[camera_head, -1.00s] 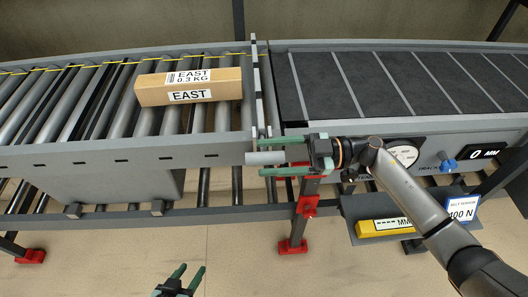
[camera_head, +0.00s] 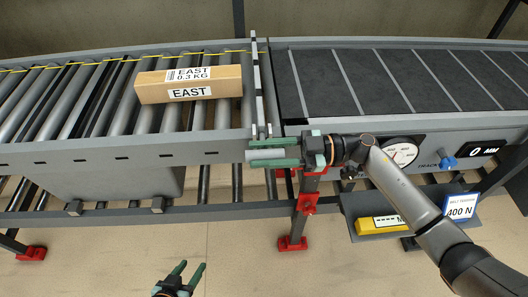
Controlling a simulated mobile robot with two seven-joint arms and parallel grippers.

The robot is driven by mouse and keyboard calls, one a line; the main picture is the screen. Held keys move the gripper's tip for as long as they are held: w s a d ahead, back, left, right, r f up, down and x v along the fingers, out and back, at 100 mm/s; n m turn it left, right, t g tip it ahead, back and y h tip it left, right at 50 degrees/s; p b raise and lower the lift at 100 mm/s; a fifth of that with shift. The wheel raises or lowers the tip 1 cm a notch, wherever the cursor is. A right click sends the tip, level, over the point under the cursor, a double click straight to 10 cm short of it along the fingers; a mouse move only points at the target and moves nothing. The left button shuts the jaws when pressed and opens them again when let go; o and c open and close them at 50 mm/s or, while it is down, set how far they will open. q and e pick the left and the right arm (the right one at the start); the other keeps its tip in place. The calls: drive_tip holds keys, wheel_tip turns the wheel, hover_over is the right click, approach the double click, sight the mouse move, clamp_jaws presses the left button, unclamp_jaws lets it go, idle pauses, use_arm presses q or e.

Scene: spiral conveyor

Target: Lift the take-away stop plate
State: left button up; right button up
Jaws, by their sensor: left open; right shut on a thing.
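The take-away stop plate (camera_head: 259,92) is a thin, light grey upright plate across the end of the rollers, beside the belt. A grey cylindrical handle (camera_head: 262,154) sticks out at its near end. My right gripper (camera_head: 270,153) is shut on this handle, with one green finger above it and one below. The carton marked EAST (camera_head: 190,85) lies on the rollers just left of the plate, with a small gap. My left gripper (camera_head: 187,275) is open and empty, low in the foreground, away from the conveyor.
The roller conveyor (camera_head: 100,158) is on the left and the dark belt conveyor (camera_head: 370,80) on the right, its belt empty. A shelf below holds a yellow gauge (camera_head: 380,224).

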drive_tip(key=shift+s+f, duration=0.1)
drive_tip(key=shift+f, duration=0.05)
clamp_jaws()
